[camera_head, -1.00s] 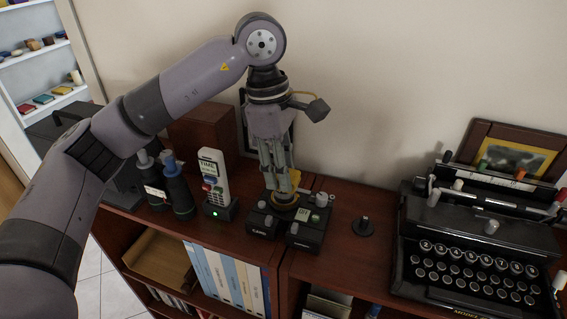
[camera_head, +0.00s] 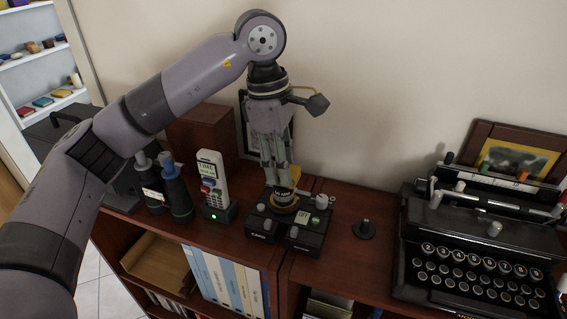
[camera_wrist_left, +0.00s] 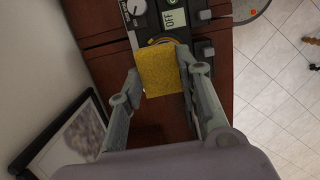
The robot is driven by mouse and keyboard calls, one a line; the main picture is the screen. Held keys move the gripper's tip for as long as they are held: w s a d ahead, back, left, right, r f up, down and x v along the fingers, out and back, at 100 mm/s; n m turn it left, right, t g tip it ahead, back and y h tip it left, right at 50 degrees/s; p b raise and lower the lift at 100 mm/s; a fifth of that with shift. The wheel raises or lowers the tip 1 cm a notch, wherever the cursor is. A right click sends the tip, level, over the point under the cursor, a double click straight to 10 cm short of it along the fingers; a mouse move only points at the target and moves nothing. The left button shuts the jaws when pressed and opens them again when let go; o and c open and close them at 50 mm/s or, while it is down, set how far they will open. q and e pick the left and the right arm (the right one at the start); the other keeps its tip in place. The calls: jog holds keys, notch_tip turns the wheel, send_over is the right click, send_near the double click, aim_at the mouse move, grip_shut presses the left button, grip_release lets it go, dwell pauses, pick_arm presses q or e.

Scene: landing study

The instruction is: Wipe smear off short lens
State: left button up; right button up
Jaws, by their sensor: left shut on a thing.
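My left gripper (camera_head: 278,182) points down over a black control box (camera_head: 262,230) on the shelf top. In the left wrist view the gripper (camera_wrist_left: 163,85) is shut on a yellow sponge (camera_wrist_left: 162,72), which sits between its fingers. In the head view the sponge is mostly hidden behind the fingers. A short round lens with a gold ring (camera_head: 284,208) stands on the box just under the fingertips. In the wrist view the sponge covers most of it. I cannot tell whether sponge and lens touch, and I see no clear smear. My right gripper is out of view.
A handset in its dock (camera_head: 213,190) and dark binoculars (camera_head: 177,193) stand left of the box. A picture frame (camera_wrist_left: 62,140) leans near the gripper. Shelf between box and typewriter is mostly clear.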

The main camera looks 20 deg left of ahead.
pick_arm(q)
jog(key=shift+s+d+f, duration=0.15)
jog(key=shift+s+f, duration=0.05)
jog(key=shift+s, duration=0.7)
grip_shut()
jog(key=shift+w+r, duration=0.15)
jog(key=shift+w, duration=0.55)
jog(key=shift+w+a+r, duration=0.1)
jog(key=shift+w+a, duration=0.15)
jog(key=shift+w, duration=0.35)
jog(key=shift+r, duration=0.1)
jog(key=shift+r+p, duration=2.6)
jog(key=shift+r, duration=0.95)
